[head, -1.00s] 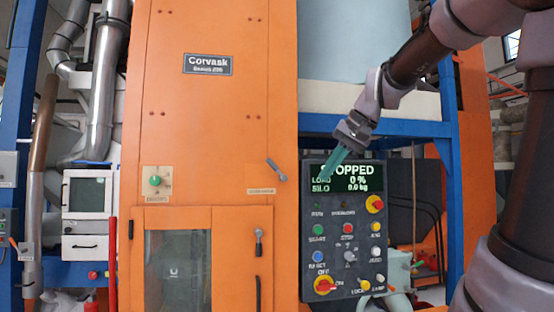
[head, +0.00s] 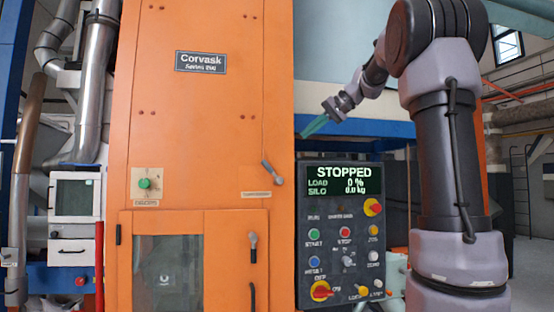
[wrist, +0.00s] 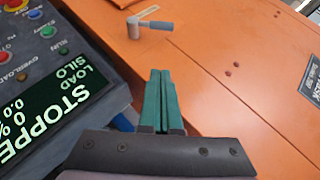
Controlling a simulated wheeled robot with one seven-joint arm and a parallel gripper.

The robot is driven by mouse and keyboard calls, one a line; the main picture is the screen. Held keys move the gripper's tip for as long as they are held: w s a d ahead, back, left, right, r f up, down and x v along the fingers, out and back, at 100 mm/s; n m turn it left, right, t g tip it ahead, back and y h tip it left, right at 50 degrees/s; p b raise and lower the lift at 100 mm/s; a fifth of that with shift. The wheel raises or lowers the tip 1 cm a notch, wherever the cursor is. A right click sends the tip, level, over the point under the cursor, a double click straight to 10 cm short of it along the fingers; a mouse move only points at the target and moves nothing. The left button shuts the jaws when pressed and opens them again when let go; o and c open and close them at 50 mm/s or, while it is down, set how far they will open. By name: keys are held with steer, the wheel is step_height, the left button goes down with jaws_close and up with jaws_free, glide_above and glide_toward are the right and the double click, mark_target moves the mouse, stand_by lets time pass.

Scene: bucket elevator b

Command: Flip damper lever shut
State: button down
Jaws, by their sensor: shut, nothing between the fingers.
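The grey lever (head: 271,172) sits on the right side of the orange cabinet front, above a small label. The lever also shows at the top of the wrist view (wrist: 152,24), beyond my fingertips. My gripper (head: 304,133) has green fingers pressed together and empty (wrist: 161,78). It hangs above and right of the lever, apart from it.
The control panel (head: 341,240) stands right of the cabinet; its screen reads STOPPED, 0 %. A second lever-like handle (head: 252,246) is on the cabinet door below. A green knob (head: 144,183) is at the left. The orange face around the lever is clear.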

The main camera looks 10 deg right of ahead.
mark_target(264, 163)
steer(key=x, duration=1)
steer(key=shift+f, duration=0.1)
steer(key=shift+s+a+f, duration=0.15)
steer(key=shift+a+f, duration=0.2)
steer(key=shift+a, duration=0.15)
steer(key=shift+s+a+f, duration=0.2)
steer(key=shift+a+f, duration=0.15)
steer(key=shift+a, duration=0.15)
steer(key=shift+a+f, duration=0.35)
steer(key=shift+f, duration=0.1)
steer(key=shift+a, duration=0.1)
steer(key=shift+a+f+h, duration=0.1)
steer(key=shift+a+h, duration=0.25)
steer(key=shift+h, duration=0.15)
steer(key=shift+a+f+n+h, duration=0.2)
steer(key=shift+a+n+h, duration=0.3)
steer(key=shift+a+h, duration=0.35)
steer(key=a+h, duration=0.1)
steer(key=h, duration=0.1)
steer(key=a+f+n+h, duration=0.1)
steer(key=shift+f+g+h, duration=0.25)
steer(key=shift+g+h, duration=0.1)
steer(key=shift+g, duration=0.05)
steer(key=shift+a+f, duration=0.4)
steer(key=shift+f, duration=0.35)
